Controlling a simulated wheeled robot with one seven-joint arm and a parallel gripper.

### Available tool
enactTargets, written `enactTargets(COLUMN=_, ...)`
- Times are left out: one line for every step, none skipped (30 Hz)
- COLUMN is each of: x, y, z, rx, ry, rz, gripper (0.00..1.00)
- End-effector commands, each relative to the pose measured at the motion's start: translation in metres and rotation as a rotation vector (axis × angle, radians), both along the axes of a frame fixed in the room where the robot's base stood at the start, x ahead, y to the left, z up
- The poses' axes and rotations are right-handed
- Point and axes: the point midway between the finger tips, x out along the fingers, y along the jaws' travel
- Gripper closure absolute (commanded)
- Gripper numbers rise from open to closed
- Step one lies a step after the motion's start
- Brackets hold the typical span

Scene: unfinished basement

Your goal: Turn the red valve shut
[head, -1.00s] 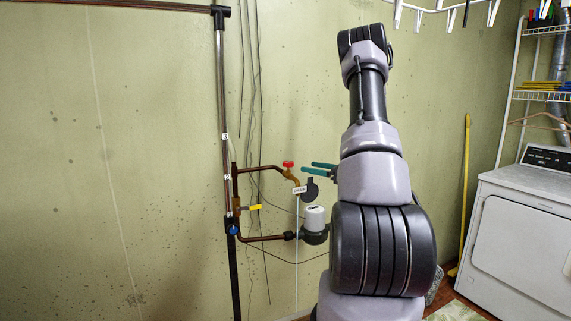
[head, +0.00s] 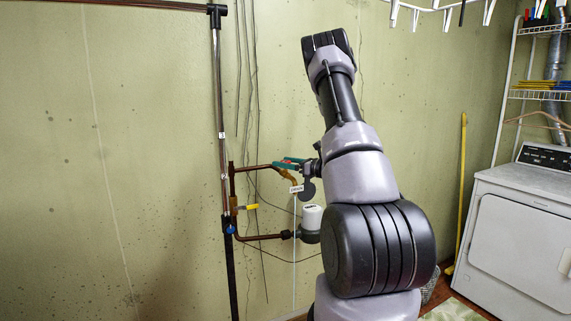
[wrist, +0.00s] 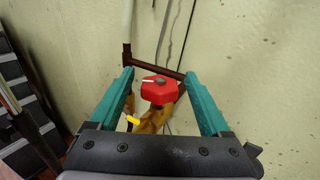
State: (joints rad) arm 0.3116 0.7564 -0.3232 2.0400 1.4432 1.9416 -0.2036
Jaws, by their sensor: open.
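The red valve (wrist: 159,89) is a small red handle with a white mark, on top of a brass fitting (wrist: 154,119) on the copper pipe (wrist: 154,66). In the wrist view it sits between the two teal fingers of my gripper (wrist: 157,88), with a gap on each side. My gripper is open around it, and I see no contact. In the head view my gripper (head: 288,162) is at the copper pipework on the wall, and its fingers hide most or all of the red handle.
Below the valve are a yellow lever (head: 252,206), a blue knob (head: 231,229) and a white-capped meter (head: 312,217). A dark vertical pipe (head: 221,120) runs left of them. A white washer or dryer (head: 520,230) and a yellow pole (head: 460,195) stand at the right.

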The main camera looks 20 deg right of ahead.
Motion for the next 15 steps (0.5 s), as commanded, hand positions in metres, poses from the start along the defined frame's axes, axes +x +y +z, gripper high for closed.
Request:
enactTargets(x=-0.0001, y=-0.0001, z=0.0001, rx=0.0, ry=0.0, rz=0.0, gripper=0.23)
enactTargets(x=-0.0001, y=-0.0001, z=0.0, rx=0.0, ry=0.0, rz=0.0, gripper=0.34)
enactTargets(x=-0.0002, y=-0.0001, z=0.0001, rx=0.0, ry=0.0, rz=0.0, gripper=0.49)
enactTargets(x=-0.0002, y=-0.0001, z=0.0001, rx=0.0, ry=0.0, rz=0.0, gripper=0.61)
enactTargets(x=-0.0002, y=-0.0001, z=0.0001, rx=0.0, ry=0.0, rz=0.0, gripper=0.72)
enactTargets(x=-0.0002, y=-0.0001, z=0.0001, rx=0.0, ry=0.0, rz=0.0, gripper=0.88)
enactTargets(x=-0.0002, y=-0.0001, z=0.0001, rx=0.0, ry=0.0, rz=0.0, gripper=0.99)
enactTargets(x=-0.0003, y=-0.0002, z=0.0001, rx=0.0, ry=0.0, rz=0.0, gripper=1.0)
enactTargets(x=-0.0003, y=-0.0002, z=0.0002, rx=0.0, ry=0.0, rz=0.0, gripper=1.0)
enactTargets(x=-0.0003, y=-0.0001, z=0.0002, rx=0.0, ry=0.0, rz=-0.001, gripper=1.0)
enactTargets(x=-0.0003, y=-0.0001, z=0.0002, rx=0.0, ry=0.0, rz=-0.003, gripper=1.0)
enactTargets(x=-0.0003, y=0.0001, z=0.0002, rx=0.001, ry=-0.001, rz=-0.007, gripper=1.0)
enactTargets(x=-0.0003, y=0.0001, z=0.0003, rx=0.001, ry=0.0, rz=-0.011, gripper=1.0)
enactTargets(x=-0.0003, y=0.0001, z=0.0004, rx=0.001, ry=0.0, rz=-0.017, gripper=1.0)
enactTargets(x=-0.0004, y=0.0005, z=0.0004, rx=0.002, ry=0.0, rz=-0.027, gripper=1.0)
